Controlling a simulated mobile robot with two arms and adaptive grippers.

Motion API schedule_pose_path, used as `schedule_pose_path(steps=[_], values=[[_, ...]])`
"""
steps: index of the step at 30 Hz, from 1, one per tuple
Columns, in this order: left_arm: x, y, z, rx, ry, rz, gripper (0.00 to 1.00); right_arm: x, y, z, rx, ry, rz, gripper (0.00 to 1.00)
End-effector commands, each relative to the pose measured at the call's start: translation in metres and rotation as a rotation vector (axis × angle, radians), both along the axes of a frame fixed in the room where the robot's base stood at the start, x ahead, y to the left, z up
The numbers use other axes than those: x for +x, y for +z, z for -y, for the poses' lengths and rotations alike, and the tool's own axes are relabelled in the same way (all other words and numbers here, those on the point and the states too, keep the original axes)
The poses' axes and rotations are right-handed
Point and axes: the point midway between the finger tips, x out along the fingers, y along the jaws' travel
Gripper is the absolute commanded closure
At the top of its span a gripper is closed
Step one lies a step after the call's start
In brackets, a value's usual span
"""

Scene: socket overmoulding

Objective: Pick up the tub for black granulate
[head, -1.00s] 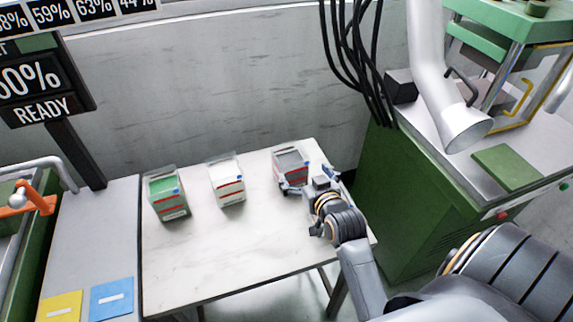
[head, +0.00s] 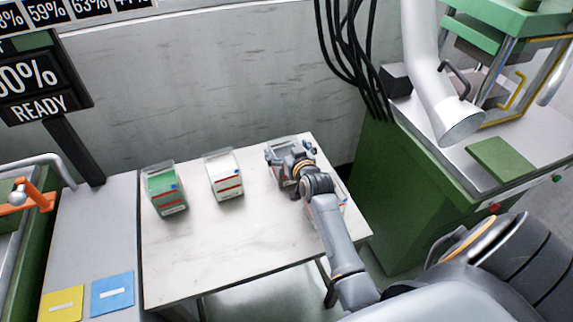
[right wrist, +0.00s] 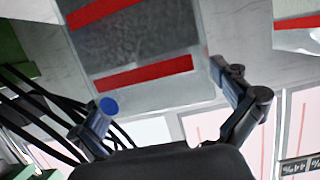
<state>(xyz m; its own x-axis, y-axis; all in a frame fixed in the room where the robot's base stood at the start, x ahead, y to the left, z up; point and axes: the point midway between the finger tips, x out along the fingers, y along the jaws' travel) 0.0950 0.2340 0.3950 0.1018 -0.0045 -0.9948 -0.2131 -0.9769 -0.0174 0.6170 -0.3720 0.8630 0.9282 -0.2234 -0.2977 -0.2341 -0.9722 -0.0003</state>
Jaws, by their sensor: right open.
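The tub for black granulate (head: 281,176) stands at the back right of the white table, partly hidden by my right gripper (head: 289,152). I cannot tell whether a finger touches the tub. My left gripper is out of view.
A white-filled tub (head: 225,174) and a green-filled tub (head: 166,190) stand to the left on the white table (head: 220,245). A red-and-white object (head: 311,208) is partly hidden behind my right arm. A green cabinet (head: 410,205) stands to the right. The table's front left is clear.

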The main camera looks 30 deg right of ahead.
Motion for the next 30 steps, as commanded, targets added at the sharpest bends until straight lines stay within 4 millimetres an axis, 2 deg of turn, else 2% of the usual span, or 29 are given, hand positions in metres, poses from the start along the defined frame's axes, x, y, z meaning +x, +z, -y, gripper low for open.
schedule_pose_path(steps=[6, 15, 18, 25, 30], values=[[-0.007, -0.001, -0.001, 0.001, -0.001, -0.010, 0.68, 0.001, 0.000, 0.000, 0.000, 0.000, 0.001, 0.00], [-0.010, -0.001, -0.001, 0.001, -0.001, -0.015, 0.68, 0.000, 0.000, 0.000, 0.000, 0.000, 0.000, 0.61], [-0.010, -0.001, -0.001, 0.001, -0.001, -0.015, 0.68, 0.001, 0.002, 0.001, -0.001, -0.001, 0.005, 0.77], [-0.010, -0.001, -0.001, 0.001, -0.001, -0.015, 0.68, 0.001, 0.004, 0.000, 0.000, 0.000, 0.005, 0.77], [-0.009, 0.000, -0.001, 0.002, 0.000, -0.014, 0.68, 0.002, 0.026, 0.001, -0.003, -0.001, 0.010, 0.77]])
